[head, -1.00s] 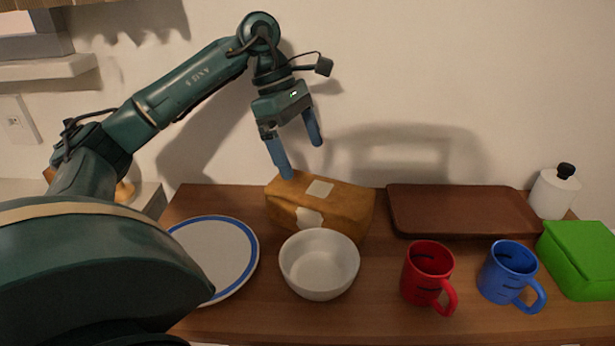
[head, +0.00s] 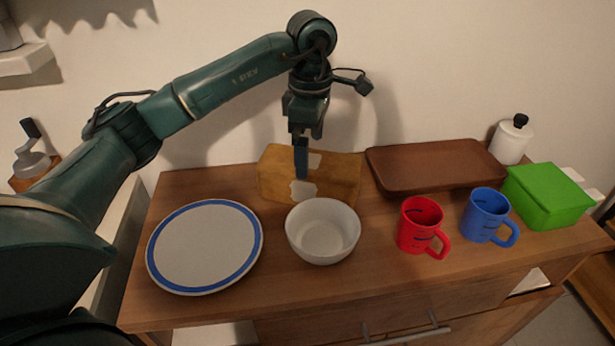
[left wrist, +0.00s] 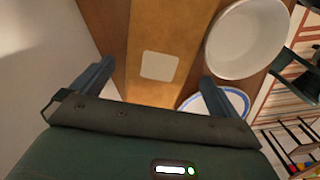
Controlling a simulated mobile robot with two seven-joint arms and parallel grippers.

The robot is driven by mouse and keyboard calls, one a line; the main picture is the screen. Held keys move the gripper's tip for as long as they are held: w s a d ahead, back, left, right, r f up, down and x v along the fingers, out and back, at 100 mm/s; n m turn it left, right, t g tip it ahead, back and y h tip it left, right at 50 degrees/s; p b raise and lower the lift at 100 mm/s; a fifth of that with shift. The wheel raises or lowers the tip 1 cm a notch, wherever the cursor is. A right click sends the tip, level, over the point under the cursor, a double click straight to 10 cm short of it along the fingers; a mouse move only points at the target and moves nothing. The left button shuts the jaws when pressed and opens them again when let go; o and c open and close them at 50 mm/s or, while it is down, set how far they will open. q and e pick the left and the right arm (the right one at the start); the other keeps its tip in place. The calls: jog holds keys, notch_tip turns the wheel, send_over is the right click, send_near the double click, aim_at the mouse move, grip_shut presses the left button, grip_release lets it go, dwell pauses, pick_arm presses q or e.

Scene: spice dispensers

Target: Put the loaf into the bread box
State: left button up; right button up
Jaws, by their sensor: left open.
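The brown block-shaped loaf (head: 335,182) with pale patches lies at the back of the wooden counter, behind the white bowl. My left gripper (head: 301,172) is open and points down at it; one blue finger shows in front of the loaf, and the other is hidden in the head view. In the left wrist view the loaf (left wrist: 155,90) lies between the two spread fingers of my gripper (left wrist: 156,72). I cannot tell whether they touch it. A green lidded box (head: 546,197) at the right end may be the bread box. My right gripper is not in view.
The white bowl (head: 323,245) stands close in front of the loaf. A blue-rimmed plate (head: 205,247) is at left. A brown tray (head: 437,166), red mug (head: 420,226), blue mug (head: 486,216) and white bottle (head: 511,141) stand to the right. The wall is close behind.

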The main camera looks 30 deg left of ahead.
aim_at(310, 173)
pick_arm(q)
notch_tip(310, 173, down, 7)
jog(key=shift+f, duration=0.2)
dwell(0.3)
jog(key=shift+c, duration=0.2)
jog(key=shift+w+r, duration=0.1)
jog(key=c, duration=1.1)
